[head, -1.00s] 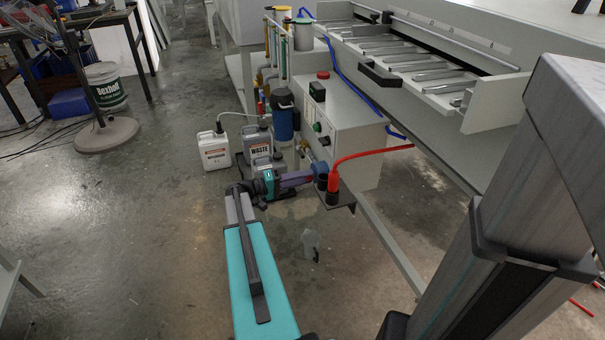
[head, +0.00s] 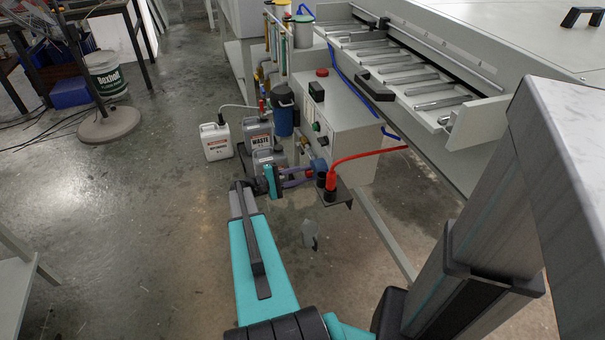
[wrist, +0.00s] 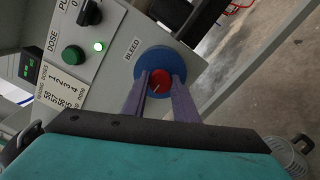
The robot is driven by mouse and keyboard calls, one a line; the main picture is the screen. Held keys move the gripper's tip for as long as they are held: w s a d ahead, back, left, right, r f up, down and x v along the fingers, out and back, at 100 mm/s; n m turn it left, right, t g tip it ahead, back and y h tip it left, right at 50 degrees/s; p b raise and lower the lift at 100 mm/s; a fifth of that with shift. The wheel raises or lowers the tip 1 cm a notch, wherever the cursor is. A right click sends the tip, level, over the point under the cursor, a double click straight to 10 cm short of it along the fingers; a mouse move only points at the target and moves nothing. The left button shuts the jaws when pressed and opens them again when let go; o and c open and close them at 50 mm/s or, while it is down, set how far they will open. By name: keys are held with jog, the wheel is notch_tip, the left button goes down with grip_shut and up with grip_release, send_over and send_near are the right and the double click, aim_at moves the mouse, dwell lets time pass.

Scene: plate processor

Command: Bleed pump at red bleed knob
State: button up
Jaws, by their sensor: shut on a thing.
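The red bleed knob (wrist: 161,81) shows in the wrist view, in front of a round blue part (wrist: 164,60) on the grey panel beside the printed word BLEED. My gripper (wrist: 160,86) has its two purple-grey fingers on either side of the knob and is shut on it. A light pointer mark shows on the knob's face. In the head view, my gripper (head: 308,172) reaches to the front of the grey control box (head: 345,140).
A red hose (head: 365,155) runs close by my gripper. The waste can (head: 258,135) and a white jug (head: 215,141) stand on the floor behind.

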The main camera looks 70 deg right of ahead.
jog(key=shift+w+d, duration=0.1)
dwell(0.4)
jog(key=o, duration=1.1)
jog(key=shift+c, duration=0.2)
jog(key=p+v, duration=0.1)
jog(key=v, duration=1.2)
jog(key=shift+w+a, duration=0.25)
jog(key=shift+a, duration=0.1)
dwell(0.5)
